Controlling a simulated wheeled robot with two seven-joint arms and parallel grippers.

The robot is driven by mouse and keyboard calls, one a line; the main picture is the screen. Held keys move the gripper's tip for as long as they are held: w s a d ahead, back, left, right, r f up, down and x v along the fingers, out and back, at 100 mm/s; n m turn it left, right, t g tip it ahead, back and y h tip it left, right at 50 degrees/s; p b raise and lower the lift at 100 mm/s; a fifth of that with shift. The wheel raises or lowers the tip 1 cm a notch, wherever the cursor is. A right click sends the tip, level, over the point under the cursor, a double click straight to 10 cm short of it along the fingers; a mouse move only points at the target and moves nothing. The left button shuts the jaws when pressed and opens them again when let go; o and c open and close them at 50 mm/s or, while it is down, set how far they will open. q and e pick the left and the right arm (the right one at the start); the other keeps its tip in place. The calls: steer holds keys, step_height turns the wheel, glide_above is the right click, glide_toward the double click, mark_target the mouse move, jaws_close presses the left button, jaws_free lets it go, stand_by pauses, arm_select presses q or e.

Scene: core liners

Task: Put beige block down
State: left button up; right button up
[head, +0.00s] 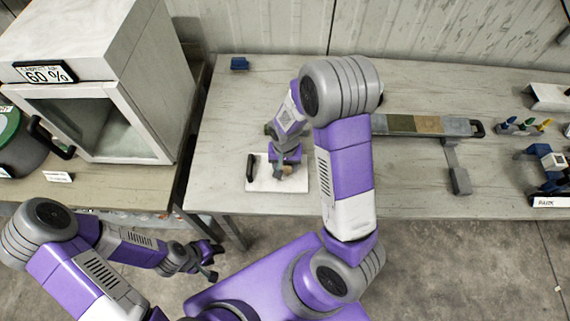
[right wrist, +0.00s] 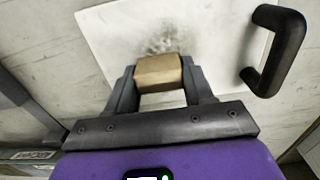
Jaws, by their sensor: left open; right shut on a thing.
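The beige block (right wrist: 158,73) sits between the fingertips of my right gripper (right wrist: 160,88), which is shut on it. In the head view my right gripper (head: 284,171) is low over a white board (head: 262,183) with a black handle (head: 250,167), near the table's front edge. The right wrist view shows the block over the white board (right wrist: 105,28), next to a grey smudge. I cannot tell whether the block touches the board. My left gripper (head: 207,259) is open and empty, away from the table at the lower left.
A white cabinet (head: 120,125) with a glass door stands on the left table. A blue block (head: 239,63) lies at the back left of the main table (head: 225,120). A long tray with coloured sections (head: 428,125) lies to the right. Small tools (head: 523,125) stand further right.

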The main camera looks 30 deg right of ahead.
steer(key=shift+f, duration=0.2)
steer(key=o, duration=1)
steer(key=shift+r, duration=0.1)
steer(key=shift+r, duration=0.1)
steer(key=shift+w+r, duration=0.1)
steer(key=shift+r, duration=0.25)
step_height(320, 180, up, 11)
steer(key=shift+r+p, duration=0.2)
steer(key=shift+p, duration=1.05)
